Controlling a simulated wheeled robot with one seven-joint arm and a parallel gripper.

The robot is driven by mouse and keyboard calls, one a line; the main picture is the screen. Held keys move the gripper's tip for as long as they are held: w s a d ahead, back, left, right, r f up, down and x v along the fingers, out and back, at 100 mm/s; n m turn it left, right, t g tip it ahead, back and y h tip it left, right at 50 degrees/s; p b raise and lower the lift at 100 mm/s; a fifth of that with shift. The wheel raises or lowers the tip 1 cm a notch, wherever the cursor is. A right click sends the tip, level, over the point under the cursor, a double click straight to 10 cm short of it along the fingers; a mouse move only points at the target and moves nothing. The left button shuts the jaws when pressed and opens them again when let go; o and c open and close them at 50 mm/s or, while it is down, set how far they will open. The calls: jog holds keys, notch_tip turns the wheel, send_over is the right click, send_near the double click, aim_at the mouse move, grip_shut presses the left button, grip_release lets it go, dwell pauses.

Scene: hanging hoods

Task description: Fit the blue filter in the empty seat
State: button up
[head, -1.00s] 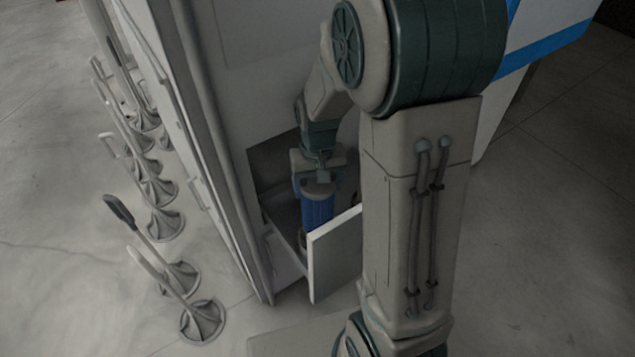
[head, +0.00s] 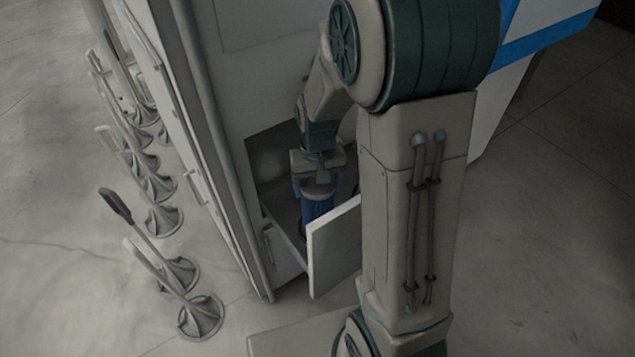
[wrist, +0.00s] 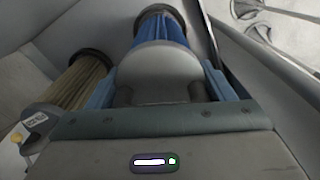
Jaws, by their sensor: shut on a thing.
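The blue filter (head: 318,208) is upright under my gripper (head: 318,188) in the open lower compartment of the tall cabinet. The white door hides its lower end. In the wrist view my gripper (wrist: 160,92) is shut on the grey top of the blue filter (wrist: 160,28), one finger on each side. The blue pleated body runs down to a dark ring at its far end. A tan pleated filter (wrist: 75,85) stands to the left, apart from the blue one. I cannot make out the empty seat; the held filter may cover it.
The open white door (head: 335,248) stands close in front of the filter. The cabinet wall (head: 262,60) rises above the opening (head: 268,165). Several stands with round bases (head: 200,316) are on the floor to the left. A small labelled part (wrist: 35,122) is near the tan filter.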

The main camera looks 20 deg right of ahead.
jog(key=shift+f+b, duration=0.5)
jog(key=shift+f, duration=0.25)
jog(key=o, duration=1.1)
jog(key=shift+o, duration=0.2)
notch_tip(320, 180, up, 14)
jog(key=shift+f+p, duration=0.1)
jog(key=shift+p, duration=0.95)
jog(key=s+r+t+p, duration=0.2)
jog(key=s+r+p, duration=0.6)
jog(key=s+r, duration=0.3)
jog(key=s, duration=0.2)
jog(key=shift+s+n+t+p, duration=0.3)
jog(key=shift+n+t, duration=0.1)
